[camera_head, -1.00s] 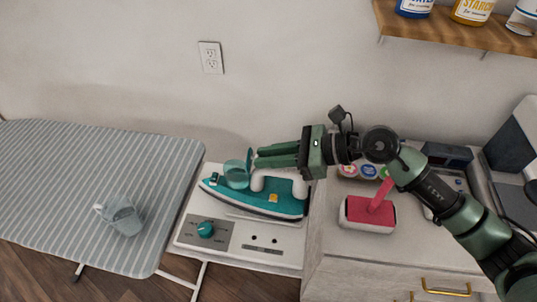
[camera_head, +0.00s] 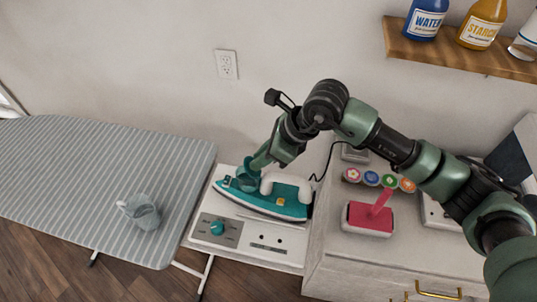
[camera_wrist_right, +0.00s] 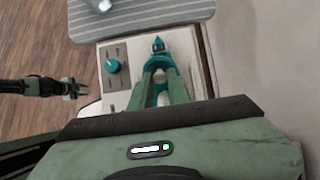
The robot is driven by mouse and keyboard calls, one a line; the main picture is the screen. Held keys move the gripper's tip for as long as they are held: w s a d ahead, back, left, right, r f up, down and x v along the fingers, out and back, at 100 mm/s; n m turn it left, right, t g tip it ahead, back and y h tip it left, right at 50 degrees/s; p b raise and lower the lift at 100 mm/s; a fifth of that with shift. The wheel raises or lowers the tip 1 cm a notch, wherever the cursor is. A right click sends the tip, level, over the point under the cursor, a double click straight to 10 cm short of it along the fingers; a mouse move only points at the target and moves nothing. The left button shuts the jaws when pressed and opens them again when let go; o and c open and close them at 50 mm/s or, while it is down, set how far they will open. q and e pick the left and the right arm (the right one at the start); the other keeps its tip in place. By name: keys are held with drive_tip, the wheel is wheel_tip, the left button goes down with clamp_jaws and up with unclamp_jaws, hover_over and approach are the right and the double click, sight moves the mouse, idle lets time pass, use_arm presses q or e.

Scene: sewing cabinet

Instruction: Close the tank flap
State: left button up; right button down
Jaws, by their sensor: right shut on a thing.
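The teal and white iron (camera_head: 262,201) lies on its white station. Its tank (camera_head: 246,180) is at the iron's left part. My right gripper (camera_head: 255,164) reaches down from the right to the tank's top and is shut on the tank flap, which its fingers mostly hide. In the right wrist view, the right fingers (camera_wrist_right: 162,72) lie over the iron, whose teal tip (camera_wrist_right: 158,45) shows beyond them. My left gripper (camera_wrist_right: 77,89) shows small at the left of that view, apart from the iron, its fingers seemingly spread.
The station's panel with a teal knob (camera_head: 217,227) is in front of the iron. A red-topped block (camera_head: 369,217) and several colored spools (camera_head: 371,178) sit on the cabinet at right.

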sight(247, 161)
drive_tip(key=shift+w+a+h+b, duration=0.25)
drive_tip(key=shift+a+h+b, duration=0.15)
drive_tip(key=shift+a+h, duration=0.4)
drive_tip(key=h+b, duration=0.1)
drive_tip(key=a+g+h+b, duration=0.1)
drive_tip(key=shift+w+a+f+h, duration=0.2)
drive_tip(key=shift+a+f+h, duration=0.05)
drive_tip(key=shift+f+h, duration=0.15)
drive_tip(key=shift+w+a+f+g+h+b, duration=0.1)
drive_tip(key=shift+a+f+g+h+b, duration=0.35)
drive_tip(key=shift+h+b, duration=0.7)
drive_tip(key=shift+w+a+f+g+h+b, duration=0.15)
drive_tip(key=shift+a+f+g+h+b, duration=0.35)
drive_tip(key=shift+h+b, duration=0.65)
drive_tip(key=shift+w+a+f+g+h+b, duration=0.2)
drive_tip(key=shift+a+h+b, duration=0.4)
drive_tip(key=shift+h+b, duration=0.5)
drive_tip(key=shift+s+f, duration=0.1)
drive_tip(key=shift+s, duration=0.05)
drive_tip(key=c, duration=1.3)
unclamp_jaws()
drive_tip(key=shift+c, duration=0.2)
